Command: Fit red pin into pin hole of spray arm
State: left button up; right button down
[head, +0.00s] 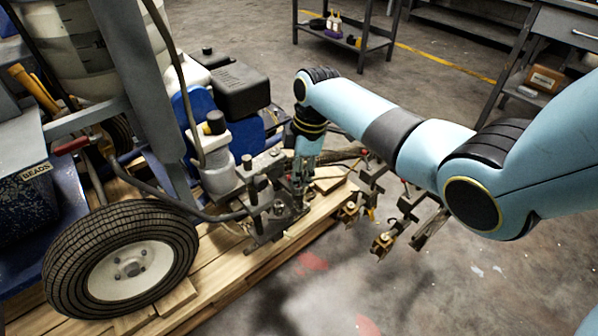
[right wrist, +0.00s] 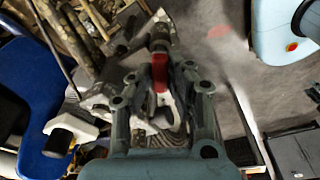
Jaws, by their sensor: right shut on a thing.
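My right gripper (head: 301,182) reaches down over the metal bracketry at the front of the line striper. In the right wrist view its fingers (right wrist: 160,88) are closed on the red pin (right wrist: 160,72), which sits upright in the picture between them. A dark metal part lies just beyond the pin's far end; I cannot tell whether the pin touches it or is in a hole. The spray arm (head: 378,185) with its brass-coloured nozzles extends right of the gripper. The pin hole cannot be made out. My left gripper is out of view.
The striper's black tyre (head: 70,262) stands on a wooden pallet (head: 215,285) at the left. Its engine (head: 240,90) and hoses crowd the gripper's left side. A shelf trolley (head: 345,38) and a workbench stand behind. The concrete floor at lower right is clear.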

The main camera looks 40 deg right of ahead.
jog(key=shift+f, duration=0.15)
jog(key=shift+f, duration=0.35)
jog(key=shift+f+b, duration=0.1)
jog(key=shift+b, duration=0.2)
jog(key=c, duration=1.2)
grip_release()
jog(key=shift+o, duration=0.4)
jog(key=shift+o, duration=1.2)
